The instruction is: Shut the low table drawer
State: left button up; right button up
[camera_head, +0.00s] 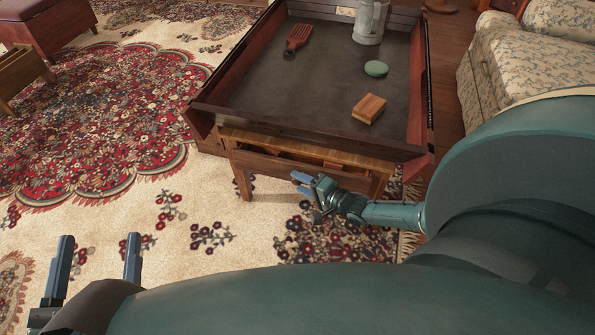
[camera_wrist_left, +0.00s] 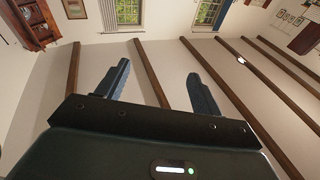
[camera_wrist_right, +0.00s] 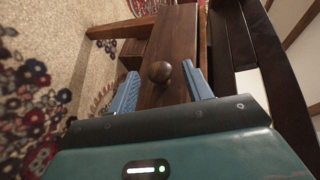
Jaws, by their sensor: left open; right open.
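The low table (camera_head: 290,133) stands ahead of me in the head view, with a raised dark rim around its top. Its drawer (camera_head: 268,163) is under the near edge; how far it stands out is hard to tell. In the right wrist view the drawer front (camera_wrist_right: 170,45) has a round wooden knob (camera_wrist_right: 160,71). My right gripper (camera_head: 302,184) is open in front of the drawer. Its fingers lie on either side of the knob in the right wrist view (camera_wrist_right: 160,90); contact is not clear. My left gripper (camera_head: 98,258) is open and empty, low at the left, away from the table.
On the tabletop are a red brush (camera_head: 297,38), a grey pitcher (camera_head: 370,22), a green oval thing (camera_head: 376,68) and a wooden block (camera_head: 369,108). A floral sofa (camera_head: 530,55) stands at the right. The patterned rug (camera_head: 110,120) is open floor on the left.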

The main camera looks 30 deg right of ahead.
jog(key=shift+x, duration=1.05)
jog(key=shift+s, duration=0.1)
grip_shut()
